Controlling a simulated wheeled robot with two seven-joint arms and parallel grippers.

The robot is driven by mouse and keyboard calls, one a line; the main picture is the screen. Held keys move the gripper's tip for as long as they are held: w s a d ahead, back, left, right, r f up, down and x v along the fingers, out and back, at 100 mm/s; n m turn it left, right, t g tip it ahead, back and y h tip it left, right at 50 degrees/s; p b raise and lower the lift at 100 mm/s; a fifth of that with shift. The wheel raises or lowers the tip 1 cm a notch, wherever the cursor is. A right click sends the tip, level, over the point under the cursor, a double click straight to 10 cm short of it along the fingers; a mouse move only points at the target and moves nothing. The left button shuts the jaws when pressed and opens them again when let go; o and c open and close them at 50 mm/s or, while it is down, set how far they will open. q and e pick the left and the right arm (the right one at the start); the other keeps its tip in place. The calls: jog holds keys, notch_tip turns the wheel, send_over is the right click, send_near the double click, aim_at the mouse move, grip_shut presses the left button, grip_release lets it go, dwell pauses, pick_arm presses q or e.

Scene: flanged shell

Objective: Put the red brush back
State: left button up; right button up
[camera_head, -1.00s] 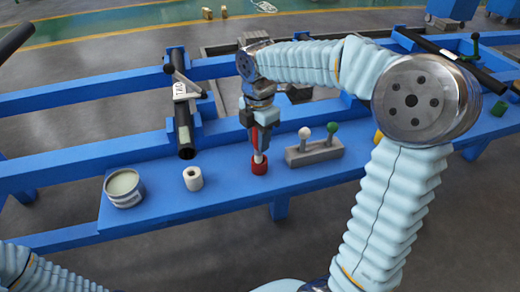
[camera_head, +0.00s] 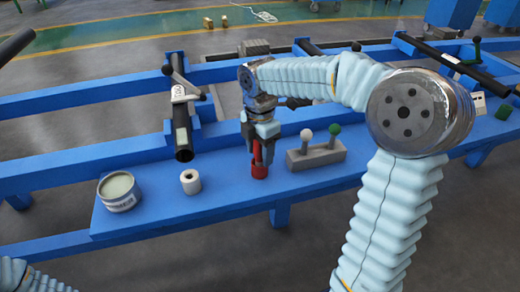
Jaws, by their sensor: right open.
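The red brush (camera_head: 257,154) stands upright with its lower end in the short red cup (camera_head: 260,173) on the blue bench. My right gripper (camera_head: 258,150) points down over the cup, its fingers open on either side of the red handle. The fingers and wrist hide the brush's upper part. Whether the fingers touch the handle cannot be told. My left gripper is out of view; only a bit of my left arm shows at the lower left corner.
A grey block (camera_head: 316,157) with a white knob (camera_head: 306,135) and a green knob (camera_head: 334,130) stands just right of the cup. A white hollow cylinder (camera_head: 190,181) and an open tin (camera_head: 119,191) stand to the left. Black pipes (camera_head: 182,135) lie in clamps behind.

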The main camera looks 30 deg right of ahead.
notch_tip(320, 180, up, 12)
jog(key=shift+f+p, duration=0.15)
jog(key=shift+p, duration=0.8)
jog(key=shift+r, duration=0.3)
